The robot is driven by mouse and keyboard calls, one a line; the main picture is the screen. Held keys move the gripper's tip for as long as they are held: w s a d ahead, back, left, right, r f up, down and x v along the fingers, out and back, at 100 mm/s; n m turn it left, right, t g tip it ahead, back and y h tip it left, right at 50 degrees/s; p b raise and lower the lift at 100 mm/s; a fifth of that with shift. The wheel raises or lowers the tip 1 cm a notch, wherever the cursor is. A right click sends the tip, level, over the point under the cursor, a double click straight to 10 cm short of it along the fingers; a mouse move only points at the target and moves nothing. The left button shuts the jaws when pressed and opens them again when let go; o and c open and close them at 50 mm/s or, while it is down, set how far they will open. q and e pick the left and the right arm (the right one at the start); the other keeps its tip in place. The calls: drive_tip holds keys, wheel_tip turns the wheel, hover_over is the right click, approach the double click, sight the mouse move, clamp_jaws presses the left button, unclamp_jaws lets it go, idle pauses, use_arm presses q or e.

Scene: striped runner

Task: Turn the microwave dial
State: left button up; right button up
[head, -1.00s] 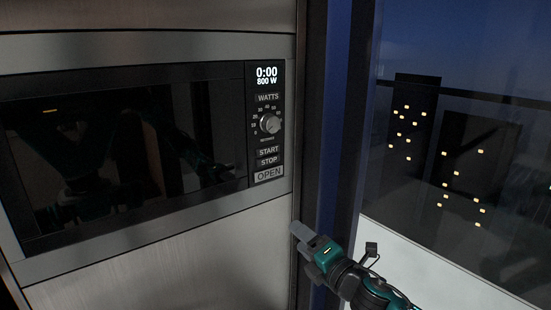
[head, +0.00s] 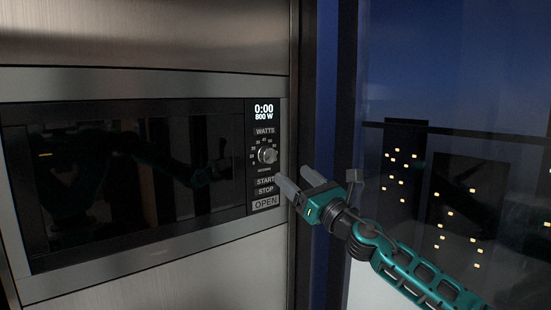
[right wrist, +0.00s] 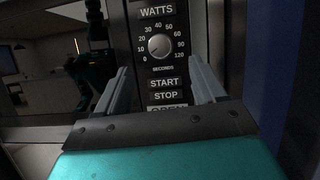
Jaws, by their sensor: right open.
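The microwave dial (head: 267,155) is a round silver knob on the black control panel, below the WATTS button (head: 264,131). The display (head: 264,112) reads 0:00 and 800 W. My right gripper (head: 294,181) is open and empty, in front of the panel and a little below and right of the dial. In the right wrist view the dial (right wrist: 159,46) shows beyond and between the two fingertips, apart from them, with a seconds scale from 0 to 120 around it. My left gripper is not in view.
The START (head: 265,182), STOP (head: 265,191) and OPEN (head: 265,202) buttons lie just below the dial. The dark glass microwave door (head: 120,235) is at the left. A dark blue post (head: 327,120) and a window (head: 450,110) are at the right.

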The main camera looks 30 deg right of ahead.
sight(271, 155)
drive_tip(key=shift+p+x, duration=0.6)
drive_tip(key=shift+x, duration=3.55)
drive_tip(key=c, duration=1)
